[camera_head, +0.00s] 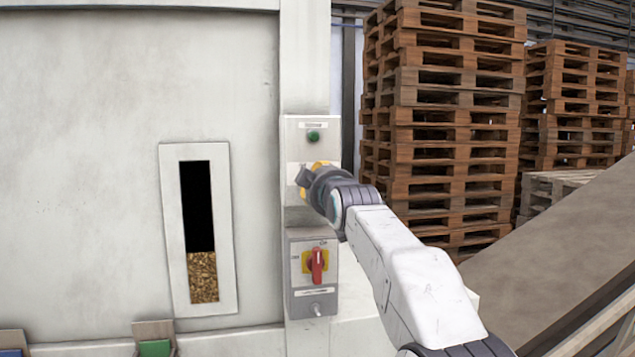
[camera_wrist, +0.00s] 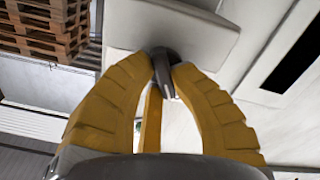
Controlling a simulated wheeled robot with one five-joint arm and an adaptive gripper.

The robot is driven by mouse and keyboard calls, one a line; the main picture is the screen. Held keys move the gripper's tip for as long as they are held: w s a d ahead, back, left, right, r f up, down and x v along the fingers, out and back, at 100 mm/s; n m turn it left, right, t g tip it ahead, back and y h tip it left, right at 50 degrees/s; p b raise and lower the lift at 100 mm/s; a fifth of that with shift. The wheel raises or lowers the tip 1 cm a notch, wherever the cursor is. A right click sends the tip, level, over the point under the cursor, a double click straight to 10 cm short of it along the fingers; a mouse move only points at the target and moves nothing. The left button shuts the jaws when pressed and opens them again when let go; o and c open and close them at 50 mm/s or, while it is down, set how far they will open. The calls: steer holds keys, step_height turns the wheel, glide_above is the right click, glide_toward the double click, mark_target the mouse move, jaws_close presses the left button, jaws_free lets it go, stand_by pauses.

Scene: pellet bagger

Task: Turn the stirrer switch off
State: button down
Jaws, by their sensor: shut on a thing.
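My gripper (camera_head: 312,178) is at the upper control box (camera_head: 311,124) on the machine's column. In the wrist view its yellow fingers (camera_wrist: 163,72) are shut on a dark grey knob (camera_wrist: 161,60) that stands out from the box. In the head view my wrist and gripper hide most of the knob, so its setting cannot be told. A green button or lamp (camera_head: 313,136) sits above it under a small label too small to read. I cannot tell from the lettering which control is the stirrer switch.
A lower box (camera_head: 296,275) carries a red rotary handle (camera_head: 316,265), upright on a yellow plate, just below my gripper. A sight window (camera_head: 202,292) at left shows pellets at the bottom. Stacked pallets (camera_head: 440,130) and a sloping belt (camera_head: 570,235) stand to the right.

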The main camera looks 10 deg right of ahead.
steer(key=shift+r, duration=0.35)
steer(key=c, duration=1.6)
jaws_free()
steer(key=o, duration=0.5)
steer(key=shift+w+f, duration=0.1)
steer(key=shift+f, duration=0.2)
steer(key=s, duration=1.2)
steer(key=shift+a, duration=0.1)
